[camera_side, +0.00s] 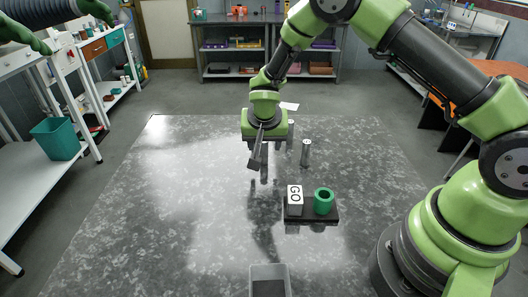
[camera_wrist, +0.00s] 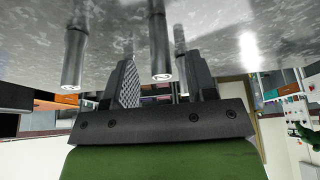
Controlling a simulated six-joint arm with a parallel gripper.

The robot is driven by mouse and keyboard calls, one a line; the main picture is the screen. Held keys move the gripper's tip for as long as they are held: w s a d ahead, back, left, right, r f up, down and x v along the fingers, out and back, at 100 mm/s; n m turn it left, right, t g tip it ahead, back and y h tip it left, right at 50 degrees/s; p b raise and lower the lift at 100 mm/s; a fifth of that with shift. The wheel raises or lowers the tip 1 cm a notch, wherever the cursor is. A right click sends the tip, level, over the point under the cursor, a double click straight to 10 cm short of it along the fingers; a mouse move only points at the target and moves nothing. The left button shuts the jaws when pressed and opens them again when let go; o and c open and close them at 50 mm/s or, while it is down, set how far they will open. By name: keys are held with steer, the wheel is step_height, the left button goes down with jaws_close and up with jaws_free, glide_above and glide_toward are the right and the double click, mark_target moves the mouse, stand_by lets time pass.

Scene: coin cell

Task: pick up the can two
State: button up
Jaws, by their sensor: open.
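Several slim grey metal cans stand on the grey mottled table. In the side view, one can (camera_side: 306,153) stands to the right of my gripper (camera_side: 258,165), and another can (camera_side: 291,130) stands behind it. In the wrist view, which looks upside down, one can (camera_wrist: 160,45) shows between the two fingers of my gripper (camera_wrist: 162,78). A second can (camera_wrist: 74,56) is off to the left, and a smaller, farther can (camera_wrist: 180,40) is right of the middle one. Marks on their ends are too small to read, so I cannot tell which is can two. My gripper is open and points down.
A dark stand (camera_side: 311,218) near the table's middle right carries a white block marked GO (camera_side: 295,199) and a green ring-shaped cup (camera_side: 324,201). A grey open bin (camera_side: 269,275) stands at the front edge. The left of the table (camera_side: 150,210) is clear.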

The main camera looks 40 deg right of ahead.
mark_target(264, 149)
steer(key=x, duration=0.4)
steer(key=shift+w+d, duration=0.1)
jaws_close()
step_height(264, 149, up, 9)
steer(key=shift+f, duration=0.1)
steer(key=shift+r, duration=0.4)
steer(key=s+a+r+m+g, duration=0.1)
steer(key=s+m+g, duration=0.2)
steer(key=s+m, duration=0.6)
steer(key=s+a+r+m+g, duration=0.1)
steer(key=s+m+g, duration=0.2)
steer(key=s+m, duration=0.6)
steer(key=shift+s+a+r+m+g, duration=0.25)
steer(key=shift+s+a+m+g, duration=0.05)
steer(key=shift+s, duration=0.85)
